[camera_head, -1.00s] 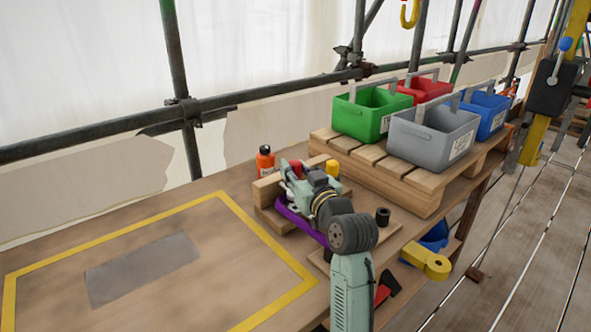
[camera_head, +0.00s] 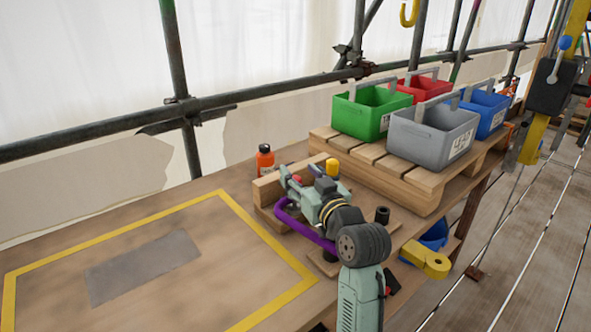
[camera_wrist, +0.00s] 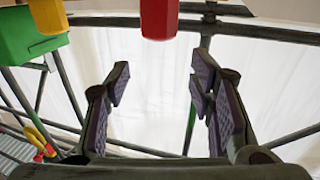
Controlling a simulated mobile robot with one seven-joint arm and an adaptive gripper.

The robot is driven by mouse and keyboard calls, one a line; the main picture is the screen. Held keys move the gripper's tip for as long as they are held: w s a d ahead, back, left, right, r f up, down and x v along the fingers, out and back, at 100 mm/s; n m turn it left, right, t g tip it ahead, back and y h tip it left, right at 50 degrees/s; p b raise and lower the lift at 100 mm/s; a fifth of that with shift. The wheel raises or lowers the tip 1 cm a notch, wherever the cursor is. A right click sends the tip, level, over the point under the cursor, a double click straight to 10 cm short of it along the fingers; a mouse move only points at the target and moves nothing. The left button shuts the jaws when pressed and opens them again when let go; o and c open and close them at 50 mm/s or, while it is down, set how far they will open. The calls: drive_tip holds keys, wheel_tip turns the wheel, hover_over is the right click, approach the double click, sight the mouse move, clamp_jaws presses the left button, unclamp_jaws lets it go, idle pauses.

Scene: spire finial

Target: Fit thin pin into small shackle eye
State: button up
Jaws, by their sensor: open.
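My gripper (camera_head: 289,180) is over the wooden stand on the bench in the head view. It is open and empty in the wrist view (camera_wrist: 157,88), with its padded fingers apart. A red faceted piece (camera_wrist: 159,18) shows at the top of the wrist view, above the gap between the fingers and not gripped. A small red top (camera_head: 297,179) also shows beside the gripper in the head view. A yellow piece (camera_wrist: 48,14) is left of it, seen as a yellow top (camera_head: 332,167) in the head view. I cannot make out the thin pin or the small shackle eye.
An orange bottle (camera_head: 265,160) stands behind the wooden stand (camera_head: 268,188). A black cylinder (camera_head: 382,215) stands to the right. Green (camera_head: 370,113), grey (camera_head: 433,135), red and blue bins sit on a pallet at back right. The yellow-taped bench area at left is clear except for a flat grey plate (camera_head: 143,266).

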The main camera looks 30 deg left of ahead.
drive_tip(key=v, duration=0.8)
drive_tip(key=shift+d, duration=0.25)
drive_tip(key=shift+s+f, duration=0.1)
drive_tip(key=shift+s, duration=0.05)
